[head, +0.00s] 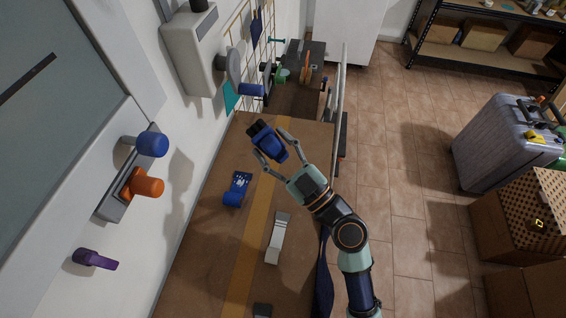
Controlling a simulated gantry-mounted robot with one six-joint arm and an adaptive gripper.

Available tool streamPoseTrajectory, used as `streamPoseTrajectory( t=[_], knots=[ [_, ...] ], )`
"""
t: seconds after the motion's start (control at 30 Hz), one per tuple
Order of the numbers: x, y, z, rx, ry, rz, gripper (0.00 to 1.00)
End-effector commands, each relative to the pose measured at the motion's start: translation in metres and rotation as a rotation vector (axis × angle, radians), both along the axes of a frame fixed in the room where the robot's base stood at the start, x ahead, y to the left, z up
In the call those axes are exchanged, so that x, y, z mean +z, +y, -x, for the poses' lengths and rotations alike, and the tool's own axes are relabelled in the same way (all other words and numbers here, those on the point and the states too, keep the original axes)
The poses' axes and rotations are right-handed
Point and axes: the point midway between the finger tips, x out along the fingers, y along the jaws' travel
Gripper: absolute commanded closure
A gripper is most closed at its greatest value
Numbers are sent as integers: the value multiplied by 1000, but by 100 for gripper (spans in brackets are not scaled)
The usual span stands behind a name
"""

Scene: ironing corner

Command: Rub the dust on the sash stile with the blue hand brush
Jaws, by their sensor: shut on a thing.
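My gripper (270,149) is shut on a blue object with a dark end, which looks like the blue hand brush (271,146). It holds it over the far part of the brown table, tilted, with the dark end toward the upper left. From this angle I cannot tell how high it is above the table. A grey panel with a pale frame (118,125) at the upper left may be the window sash. I cannot pick out the stile for certain, and no dust can be made out. The brush is apart from that frame.
Another blue item (237,190) and a pale flat bar (277,238) lie on the brown table (205,255). Blue (151,145), orange (147,186) and purple (95,259) fittings stick out from the left wall. A wire rack is behind. Suitcase (500,145) and boxes stand right, across open floor.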

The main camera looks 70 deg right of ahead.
Motion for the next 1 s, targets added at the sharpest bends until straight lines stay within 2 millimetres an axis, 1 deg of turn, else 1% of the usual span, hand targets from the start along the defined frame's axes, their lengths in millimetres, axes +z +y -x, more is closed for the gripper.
streamPoseTrajectory(
  t=[0.03, 0.1, 0.17, 0.2, 0.27, 0.3, 0.37, 0.4, 0.47, 0.5, 0.6, 0.7, 0.8, 0.9, 1.0],
  knots=[
    [32, -1, -8, 48, 23, 69, 82],
    [65, 4, -19, 137, 76, 150, 82],
    [89, 9, -27, 212, 119, 225, 82],
    [105, 13, -32, 264, 144, 281, 82],
    [126, 19, -38, 341, 181, 373, 82],
    [140, 24, -42, 393, 202, 443, 82],
    [161, 33, -47, 472, 231, 557, 82],
    [175, 39, -50, 522, 247, 643, 82],
    [194, 48, -53, 590, 269, 779, 82],
    [207, 54, -54, 626, 278, 874, 82],
    [235, 67, -54, 677, 303, 1103, 82],
    [258, 76, -50, 667, 338, 1278, 82],
    [274, 78, -44, 632, 376, 1368, 82],
    [280, 79, -42, 613, 399, 1399, 82],
    [281, 78, -42, 611, 403, 1400, 82]
  ],
)
